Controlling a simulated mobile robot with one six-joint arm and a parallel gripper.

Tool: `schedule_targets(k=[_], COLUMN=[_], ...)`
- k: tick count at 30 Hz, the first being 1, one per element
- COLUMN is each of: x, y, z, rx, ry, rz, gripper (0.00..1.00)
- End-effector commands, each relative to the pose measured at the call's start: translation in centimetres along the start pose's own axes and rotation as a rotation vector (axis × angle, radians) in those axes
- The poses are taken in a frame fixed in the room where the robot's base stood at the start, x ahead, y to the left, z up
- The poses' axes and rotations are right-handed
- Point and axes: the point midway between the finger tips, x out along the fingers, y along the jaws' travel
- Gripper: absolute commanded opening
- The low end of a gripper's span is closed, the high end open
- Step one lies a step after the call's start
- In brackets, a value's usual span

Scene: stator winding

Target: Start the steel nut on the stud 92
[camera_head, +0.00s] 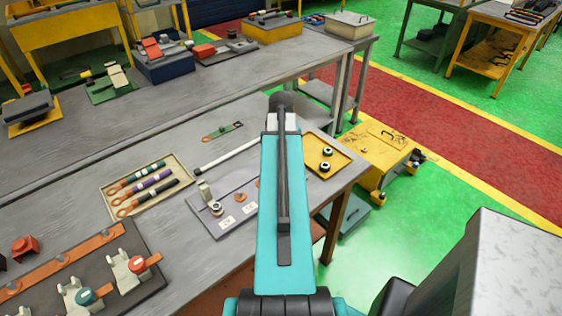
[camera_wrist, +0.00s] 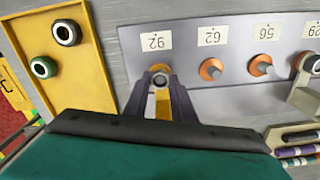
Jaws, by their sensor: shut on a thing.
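My gripper (camera_wrist: 161,84) reaches up from the bottom edge of the wrist view, its two grey fingers shut on a small steel nut (camera_wrist: 160,79). The nut is at the end stud position of the grey terminal plate (camera_wrist: 205,82), just below an upside-down label (camera_wrist: 156,41). The fingers and nut hide the stud, so I cannot tell whether the nut is around it or just above it. A yellow-orange strip shows between the fingers. In the head view my arm hides the gripper and this end of the plate (camera_head: 220,190).
Beside the held nut are studs with copper-coloured rings (camera_wrist: 210,69). A pale clip-like part (camera_wrist: 305,96) stands at the far end. A yellow tray (camera_head: 350,163) holds a black-ringed nut (camera_wrist: 66,32) and a green-ringed nut (camera_wrist: 44,67). A beige tray (camera_head: 113,188) holds coloured cables.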

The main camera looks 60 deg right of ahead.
Motion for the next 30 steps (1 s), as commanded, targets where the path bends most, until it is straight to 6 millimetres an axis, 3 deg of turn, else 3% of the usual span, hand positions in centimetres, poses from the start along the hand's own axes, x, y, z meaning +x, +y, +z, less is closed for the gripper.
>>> schedule_targets(k=[12,22,23,26,30], x=[0.19,0.23,0.22,0.18,0.12], y=[-0.11,-0.10,-0.09,-0.07,-0.04], z=[0.19,0.18,0.17,0.14,0.09], rx=[0.269,0.300,0.300,0.300,0.299], ry=[-0.007,-0.006,-0.006,-0.004,-0.003], rz=[-0.003,-0.003,-0.003,-0.002,-0.001], gripper=[0.05,0.05,0.28,0.45,0.45])
